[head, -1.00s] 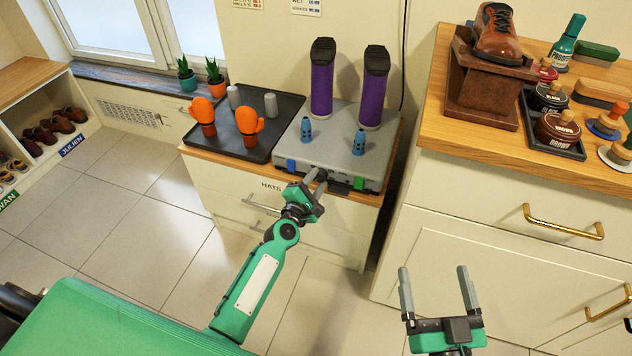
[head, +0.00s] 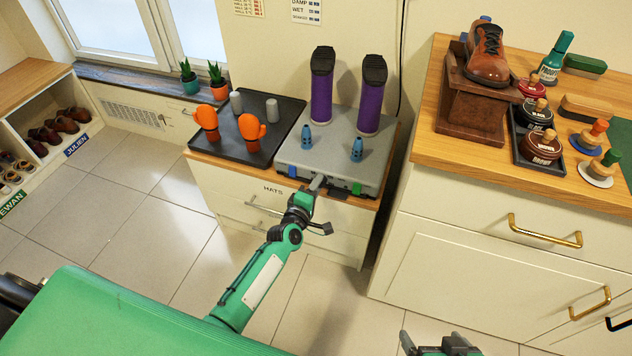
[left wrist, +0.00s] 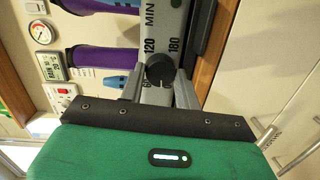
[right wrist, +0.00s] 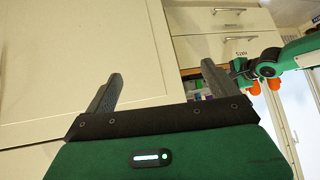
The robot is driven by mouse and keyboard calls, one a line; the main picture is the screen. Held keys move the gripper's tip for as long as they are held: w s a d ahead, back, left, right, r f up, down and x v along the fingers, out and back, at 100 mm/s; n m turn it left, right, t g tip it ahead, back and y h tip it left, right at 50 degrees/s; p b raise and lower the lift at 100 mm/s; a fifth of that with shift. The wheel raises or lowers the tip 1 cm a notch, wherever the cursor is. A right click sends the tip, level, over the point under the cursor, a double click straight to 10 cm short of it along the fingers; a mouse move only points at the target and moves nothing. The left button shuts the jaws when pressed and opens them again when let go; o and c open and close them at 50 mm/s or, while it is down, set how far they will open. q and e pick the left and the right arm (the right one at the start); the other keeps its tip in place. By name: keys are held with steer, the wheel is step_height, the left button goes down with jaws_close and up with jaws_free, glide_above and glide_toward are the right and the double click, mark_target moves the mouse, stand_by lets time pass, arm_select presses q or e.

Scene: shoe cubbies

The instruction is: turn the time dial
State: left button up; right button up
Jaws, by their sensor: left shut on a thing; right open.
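The time dial (left wrist: 161,70) is a dark round knob on the front of the grey boot dryer, beside printed numbers such as 120 and 180 and the word MIN. My left gripper (left wrist: 159,88) has its two fingers on either side of the dial and is shut on it. In the head view my left gripper (head: 317,186) is at the front edge of the grey dryer (head: 300,158), and it hides the dial there.
Two purple boots (head: 322,90) stand on the dryer, with two blue pegs in front. A dark tray (head: 237,165) with orange mitts (head: 251,130) is on its left. A cream cabinet (head: 480,245) with shoe-care items on top stands on the right, close to my right gripper.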

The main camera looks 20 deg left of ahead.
steer(key=s+d+r+g+h+p, duration=0.2)
steer(key=s+d+g+p, duration=0.15)
steer(key=d, duration=0.25)
arm_select(q)
steer(key=shift+d+m+y+p, duration=0.1)
steer(key=shift+m+y+p, duration=0.5)
steer(key=shift+m, duration=1.75)
steer(key=shift+d+m+y+p, duration=0.1)
steer(key=shift+m+p, duration=1)
steer(key=shift+m, duration=1.25)
arm_select(e)
step_height(320, 180, down, 10)
steer(key=g, duration=0.1)
steer(key=shift+w+a+m+g, duration=0.2)
steer(key=shift+a+m+g, duration=0.1)
steer(key=shift+g, duration=0.05)
steer(key=shift+f, duration=0.1)
arm_select(q)
steer(key=o, duration=1)
